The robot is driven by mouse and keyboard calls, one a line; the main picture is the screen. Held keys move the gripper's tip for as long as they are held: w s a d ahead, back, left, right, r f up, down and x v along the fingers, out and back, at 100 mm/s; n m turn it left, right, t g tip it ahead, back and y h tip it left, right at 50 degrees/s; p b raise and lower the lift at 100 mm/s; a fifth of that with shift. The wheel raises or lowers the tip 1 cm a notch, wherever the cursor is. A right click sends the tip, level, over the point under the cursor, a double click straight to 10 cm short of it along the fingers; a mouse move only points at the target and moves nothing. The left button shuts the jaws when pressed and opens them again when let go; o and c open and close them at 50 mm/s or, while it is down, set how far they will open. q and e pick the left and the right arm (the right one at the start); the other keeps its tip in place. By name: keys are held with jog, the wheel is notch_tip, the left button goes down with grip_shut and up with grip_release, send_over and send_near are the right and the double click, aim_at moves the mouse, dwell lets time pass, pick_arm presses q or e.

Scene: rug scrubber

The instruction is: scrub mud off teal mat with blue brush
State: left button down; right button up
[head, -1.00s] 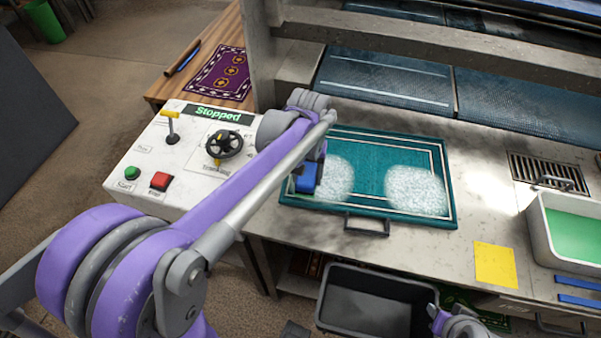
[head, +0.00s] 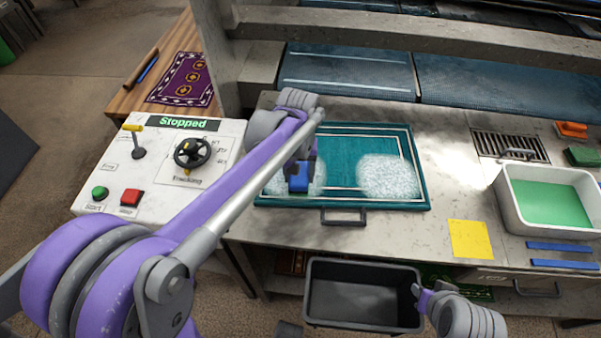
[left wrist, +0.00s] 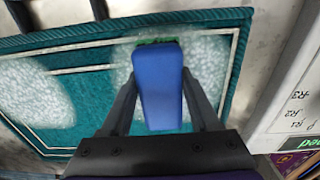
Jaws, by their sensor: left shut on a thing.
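The teal mat (head: 342,148) lies on the worktop in a tray-like frame with a handle at its front edge. Two white foamy patches cover its left and right parts; the right patch (head: 388,177) shows fully. My left gripper (head: 300,170) is over the left patch, shut on the blue brush (head: 298,181). In the left wrist view the blue brush (left wrist: 158,85) sits between both fingers, and its green bristles are at or just above the foam on the mat (left wrist: 95,52); contact is unclear. No brown mud shows. My right gripper (head: 428,298) is low, near the grey bin; its fingertips look apart.
A control panel (head: 150,165) reading "Stopped" stands left of the mat. A white basin of green liquid (head: 548,200), a yellow sheet (head: 469,239) and a drain grate (head: 505,145) are to the right. A grey bin (head: 362,298) is below the front edge.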

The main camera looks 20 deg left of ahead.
aim_at(271, 182)
pick_arm(q)
jog(key=shift+s+a+f, duration=0.1)
jog(key=shift+s+a, duration=0.2)
jog(key=shift+a, duration=0.45)
jog(key=shift+s+a+f, duration=0.1)
jog(key=shift+s+a, duration=0.15)
jog(key=shift+a, duration=0.5)
